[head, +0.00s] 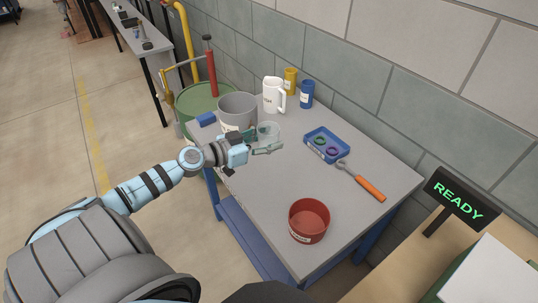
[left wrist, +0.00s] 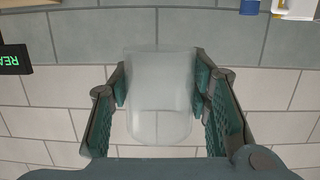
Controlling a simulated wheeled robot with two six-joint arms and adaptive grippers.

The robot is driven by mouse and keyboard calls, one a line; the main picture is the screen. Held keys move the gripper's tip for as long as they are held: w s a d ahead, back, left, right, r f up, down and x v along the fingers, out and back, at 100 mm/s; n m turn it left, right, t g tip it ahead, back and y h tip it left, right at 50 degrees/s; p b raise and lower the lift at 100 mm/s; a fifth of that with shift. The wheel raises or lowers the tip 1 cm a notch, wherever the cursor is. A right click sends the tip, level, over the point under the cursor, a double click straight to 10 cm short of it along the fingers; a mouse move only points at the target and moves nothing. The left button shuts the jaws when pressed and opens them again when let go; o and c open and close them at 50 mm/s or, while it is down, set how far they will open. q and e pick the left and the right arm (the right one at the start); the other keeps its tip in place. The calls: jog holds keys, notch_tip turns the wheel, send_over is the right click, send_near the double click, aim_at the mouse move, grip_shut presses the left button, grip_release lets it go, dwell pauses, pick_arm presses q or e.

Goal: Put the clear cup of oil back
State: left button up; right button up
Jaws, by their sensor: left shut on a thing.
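The clear cup (head: 269,130) is between the fingers of my left gripper (head: 266,147), over the back-left part of the table and just right of the grey bucket (head: 237,108). In the left wrist view the cup (left wrist: 158,92) fills the space between the two green-padded fingers (left wrist: 160,95), which grip it from both sides. A curved line crosses its lower half; I cannot tell whether that is oil or the cup's rim or base. The cup looks raised above the table, but its exact height and tilt are unclear. My right gripper is not in view.
A white jug (head: 271,96), yellow can (head: 290,80) and blue can (head: 307,95) stand at the back. A blue tray (head: 319,153) with rings, an orange-handled tool (head: 370,188) and a red bowl (head: 309,222) are farther right and forward. The table's (head: 262,195) middle is clear.

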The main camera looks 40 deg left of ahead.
aim_at(268, 189)
pick_arm(q)
notch_tip(268, 189, down, 20)
jog(key=b, duration=1.5)
jog(key=shift+d, duration=0.1)
jog(key=shift+r, duration=0.15)
jog(key=o, duration=1.1)
jog(key=shift+o, duration=0.2)
